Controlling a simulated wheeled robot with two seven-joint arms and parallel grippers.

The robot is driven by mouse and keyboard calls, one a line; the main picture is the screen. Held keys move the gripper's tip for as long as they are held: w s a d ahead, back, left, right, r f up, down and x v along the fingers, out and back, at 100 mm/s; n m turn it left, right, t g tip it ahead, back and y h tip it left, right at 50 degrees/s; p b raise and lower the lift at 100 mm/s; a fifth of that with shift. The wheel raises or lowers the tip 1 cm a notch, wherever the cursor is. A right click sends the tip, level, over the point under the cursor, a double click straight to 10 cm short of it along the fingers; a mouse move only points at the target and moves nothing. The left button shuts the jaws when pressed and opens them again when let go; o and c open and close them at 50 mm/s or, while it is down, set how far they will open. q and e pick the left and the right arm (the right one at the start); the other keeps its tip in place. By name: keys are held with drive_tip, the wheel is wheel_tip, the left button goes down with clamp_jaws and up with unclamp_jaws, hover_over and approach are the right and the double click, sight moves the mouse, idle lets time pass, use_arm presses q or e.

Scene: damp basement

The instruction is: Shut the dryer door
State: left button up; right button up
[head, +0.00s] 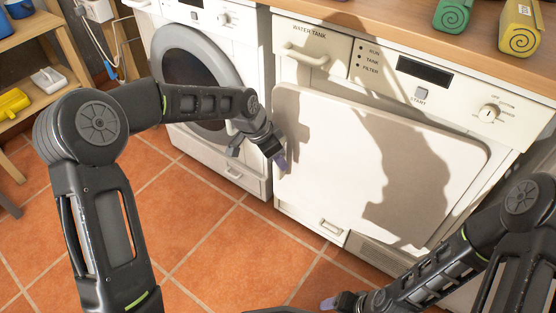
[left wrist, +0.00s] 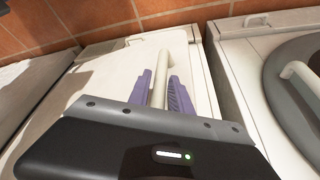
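The dryer (head: 312,72) is the white machine at the right in the head view, with the water tank panel on top. Its door (head: 335,130) is a wide cream panel with rounded corners. I cannot tell whether it sits flush. My left gripper (head: 280,161) is at the door's left edge. In the left wrist view its purple fingers (left wrist: 161,92) lie on both sides of a pale bar handle (left wrist: 163,62), with little or no gap. My right gripper (head: 332,303) is low at the bottom edge, away from the door; its finger opening is unclear.
A washer (head: 222,165) with a round grey door stands left of the dryer. A wooden counter (head: 400,20) above holds a green container (head: 453,15) and a yellow one (head: 520,27). A wooden shelf is at the far left. The tiled floor (head: 225,245) in front is clear.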

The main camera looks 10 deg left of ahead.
use_arm(q)
clamp_jaws()
idle(1.4)
